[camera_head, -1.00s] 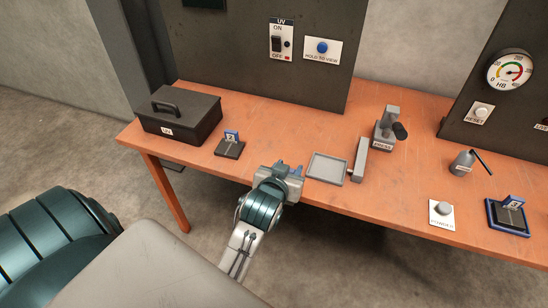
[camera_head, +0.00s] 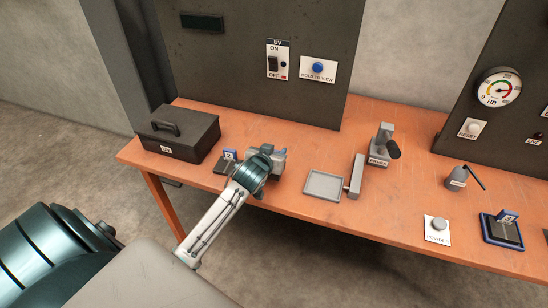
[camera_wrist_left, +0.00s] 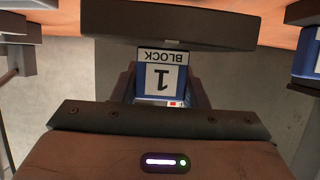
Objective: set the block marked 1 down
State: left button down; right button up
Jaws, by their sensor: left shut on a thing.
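My left gripper (camera_head: 268,155) is shut on the block marked 1 and is over the left part of the orange table. In the head view the gripper largely hides this block. In the left wrist view the block marked 1 (camera_wrist_left: 160,78) shows its white label upside down, with blue around it. A blue block that looks marked 2 (camera_head: 230,154) stands on a dark stand (camera_head: 222,167), just left of the gripper. I cannot tell whether the held block touches anything below. My right gripper is not in view.
A black UV box (camera_head: 180,135) stands at the left. A grey tray (camera_head: 323,185) and a grey press (camera_head: 380,147) are right of the gripper. Farther right are a powder button (camera_head: 438,228), a small can (camera_head: 457,178) and another marked block on a blue-edged stand (camera_head: 502,230).

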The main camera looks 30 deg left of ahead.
pick_arm(q)
notch_tip(320, 180, down, 3)
jog(key=shift+d+r, duration=0.1)
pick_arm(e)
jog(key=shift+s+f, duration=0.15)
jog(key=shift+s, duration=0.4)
pick_arm(q)
jog(key=shift+f, duration=0.2)
jog(key=c, duration=0.8)
grip_release()
jog(key=shift+s, duration=0.1)
jog(key=shift+c, duration=0.2)
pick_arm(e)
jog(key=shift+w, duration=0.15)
